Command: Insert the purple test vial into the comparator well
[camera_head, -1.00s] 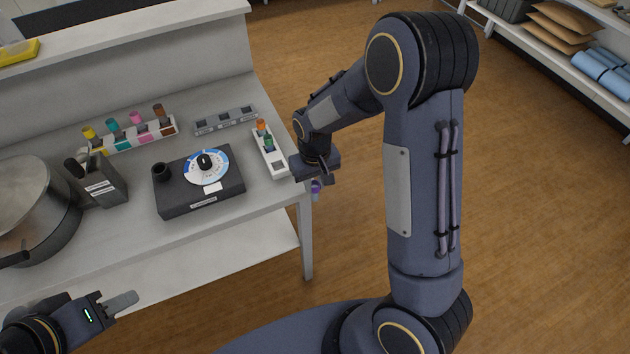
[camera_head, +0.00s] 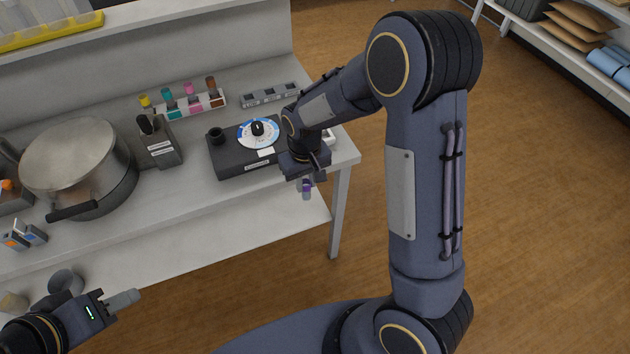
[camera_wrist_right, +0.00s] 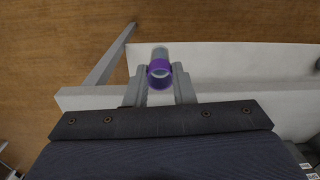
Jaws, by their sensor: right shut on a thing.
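The purple test vial (camera_head: 307,188) is in my right gripper (camera_head: 306,180), which is shut on it. They are in front of the bench's front edge, apart from it. In the right wrist view the clear vial with its purple band (camera_wrist_right: 160,69) stands between the two fingers of the right gripper (camera_wrist_right: 160,86). The comparator (camera_head: 235,160) is a dark box with a blue and white dial. Its round black well (camera_head: 216,135) is at its left and looks empty. My right forearm hides the comparator's right end. My left gripper (camera_head: 122,299) is low at the left, away from the bench items; its jaw gap is unclear.
A large lidded pot (camera_head: 78,165) and a grey holder with dark tools (camera_head: 160,150) stand left of the comparator. A rack of coloured vials (camera_head: 190,105) and a grey rack (camera_head: 268,95) stand behind. A white rack is mostly hidden behind my right wrist.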

